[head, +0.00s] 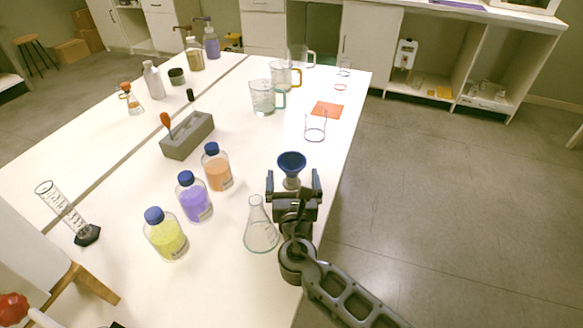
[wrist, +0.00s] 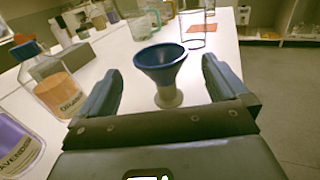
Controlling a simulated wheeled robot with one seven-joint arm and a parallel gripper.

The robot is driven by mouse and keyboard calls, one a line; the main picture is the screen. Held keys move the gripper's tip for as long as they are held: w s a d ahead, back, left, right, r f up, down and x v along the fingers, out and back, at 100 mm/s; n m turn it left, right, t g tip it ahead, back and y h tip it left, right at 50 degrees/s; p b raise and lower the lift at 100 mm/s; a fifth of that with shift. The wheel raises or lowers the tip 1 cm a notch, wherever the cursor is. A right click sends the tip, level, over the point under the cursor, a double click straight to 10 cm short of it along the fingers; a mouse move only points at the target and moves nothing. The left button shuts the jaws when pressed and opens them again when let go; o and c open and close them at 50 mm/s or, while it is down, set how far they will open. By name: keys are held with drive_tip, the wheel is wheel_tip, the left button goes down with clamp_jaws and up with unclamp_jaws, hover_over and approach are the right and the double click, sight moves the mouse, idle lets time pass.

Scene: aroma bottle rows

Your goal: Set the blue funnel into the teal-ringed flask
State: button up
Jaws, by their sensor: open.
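The blue funnel (head: 291,160) stands upright on a small pale support (wrist: 168,97) near the table's right edge. In the wrist view the funnel (wrist: 160,62) sits between the two fingers of my gripper (wrist: 161,75). My gripper (head: 293,180) is open, with a gap between each finger and the funnel. A clear conical flask (head: 261,230) stands upright on the table, left of my gripper and nearer the front. I cannot make out a teal ring on it. A smaller flask (head: 134,106) with an orange top stands at the far left.
Blue-capped bottles of orange (head: 217,170), purple (head: 194,202) and yellow (head: 167,238) liquid stand left of the flask. A grey block (head: 188,140), clear mugs (head: 264,98) and a clear beaker (head: 315,130) stand farther back. A graduated cylinder (head: 62,205) leans leftward in view.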

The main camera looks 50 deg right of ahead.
sight(292, 162)
drive_tip(key=shift+x, duration=3.2)
drive_tip(key=shift+a, duration=0.1)
drive_tip(key=shift+c, duration=0.5)
drive_tip(key=c, duration=0.9)
drive_tip(key=shift+c, duration=0.2)
